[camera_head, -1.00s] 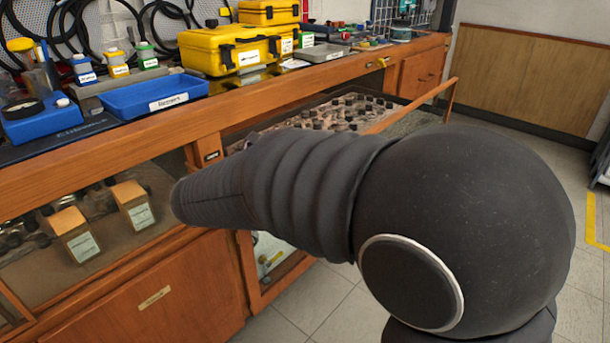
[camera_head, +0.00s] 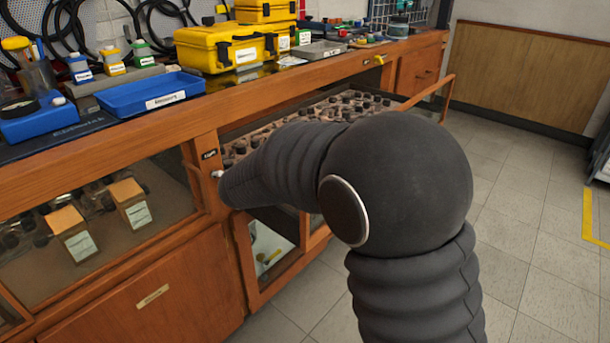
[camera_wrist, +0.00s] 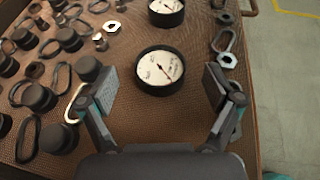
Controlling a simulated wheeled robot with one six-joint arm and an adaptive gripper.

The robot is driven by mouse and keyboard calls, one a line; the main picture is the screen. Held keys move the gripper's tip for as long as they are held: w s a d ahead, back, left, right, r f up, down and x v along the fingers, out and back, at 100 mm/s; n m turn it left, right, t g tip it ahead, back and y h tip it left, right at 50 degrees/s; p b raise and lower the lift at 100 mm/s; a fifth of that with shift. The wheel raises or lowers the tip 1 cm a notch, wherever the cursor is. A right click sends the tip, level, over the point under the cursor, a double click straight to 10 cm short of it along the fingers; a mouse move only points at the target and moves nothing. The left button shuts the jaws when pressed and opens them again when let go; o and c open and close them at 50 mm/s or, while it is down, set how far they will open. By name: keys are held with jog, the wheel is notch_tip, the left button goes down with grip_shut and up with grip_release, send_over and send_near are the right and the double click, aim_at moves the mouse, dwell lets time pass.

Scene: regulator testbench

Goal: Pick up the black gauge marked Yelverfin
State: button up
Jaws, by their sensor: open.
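In the wrist view a round black-rimmed gauge (camera_wrist: 160,70) with a white dial and a red needle lies face up on a brown mesh surface (camera_wrist: 120,132). A second similar black gauge (camera_wrist: 167,12) lies beyond it, cut by the top edge. The lettering on both dials is too small to read, so I cannot tell which is marked Yelverfin. My gripper (camera_wrist: 161,88) is open and empty, with one finger on each side of the nearer gauge. I cannot tell its exact height above it. In the head view my arm hides the gripper.
Black knobs (camera_wrist: 38,96), oval rings and metal nuts (camera_wrist: 112,27) crowd the left of the mesh; more rings and nuts lie at right. In the head view the open drawer (camera_head: 432,98) holds many dark parts. A blue tray (camera_head: 125,97) and yellow cases (camera_head: 232,48) stand on the bench.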

jog(key=shift+x, duration=1.2)
jog(key=shift+r, duration=0.1)
jog(key=c, duration=1.4)
